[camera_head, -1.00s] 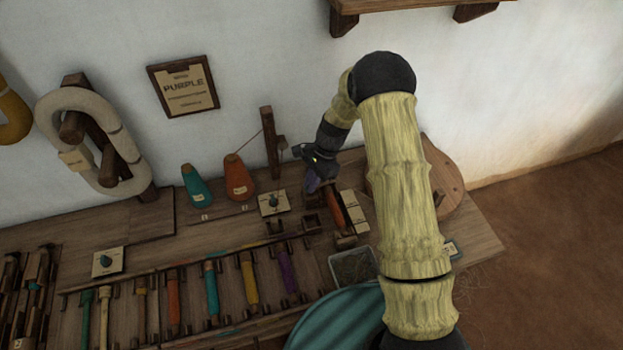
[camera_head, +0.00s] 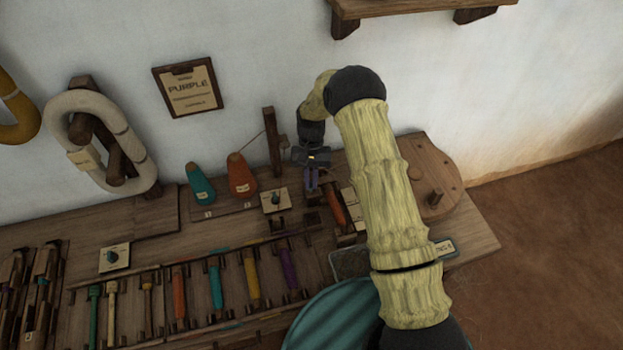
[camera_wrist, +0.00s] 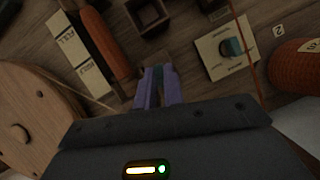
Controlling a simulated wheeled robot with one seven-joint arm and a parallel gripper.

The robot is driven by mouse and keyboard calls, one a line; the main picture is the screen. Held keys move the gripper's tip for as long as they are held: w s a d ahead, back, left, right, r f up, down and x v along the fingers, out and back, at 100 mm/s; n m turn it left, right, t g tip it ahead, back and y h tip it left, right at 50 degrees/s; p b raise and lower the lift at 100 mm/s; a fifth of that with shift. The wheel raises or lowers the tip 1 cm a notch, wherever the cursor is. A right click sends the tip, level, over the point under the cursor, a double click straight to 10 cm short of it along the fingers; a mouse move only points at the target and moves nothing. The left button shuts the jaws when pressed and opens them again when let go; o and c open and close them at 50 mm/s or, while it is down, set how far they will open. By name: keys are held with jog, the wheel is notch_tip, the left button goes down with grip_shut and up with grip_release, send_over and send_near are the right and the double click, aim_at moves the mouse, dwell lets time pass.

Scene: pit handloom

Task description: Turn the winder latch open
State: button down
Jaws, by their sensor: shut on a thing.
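My gripper (camera_head: 312,186) points down at the bench between the orange cone and the spool winder. Its two purple fingers (camera_wrist: 159,88) are close together in the wrist view. They are shut on a small greyish-teal piece, which I take for the winder latch (camera_wrist: 165,72); the fingers hide most of it, so its angle cannot be told. An orange bobbin (camera_head: 336,207) lies just right of the fingers and also shows in the wrist view (camera_wrist: 104,42). The winder's round wooden wheel (camera_head: 437,190) is further right, partly behind my arm.
A teal knob (camera_head: 276,199) on a cream plate and an orange cone (camera_head: 241,176) stand left of my gripper. A wooden post (camera_head: 273,142) with a thread rises close behind. A rack of coloured bobbins (camera_head: 252,280) fills the front.

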jog(key=shift+a+n+h, duration=0.1)
jog(key=shift+n+h, duration=0.5)
jog(key=shift+n, duration=1.1)
jog(key=c, duration=1.5)
grip_release()
jog(key=v, duration=1.2)
jog(key=shift+b, duration=0.35)
jog(key=shift+s, duration=0.15)
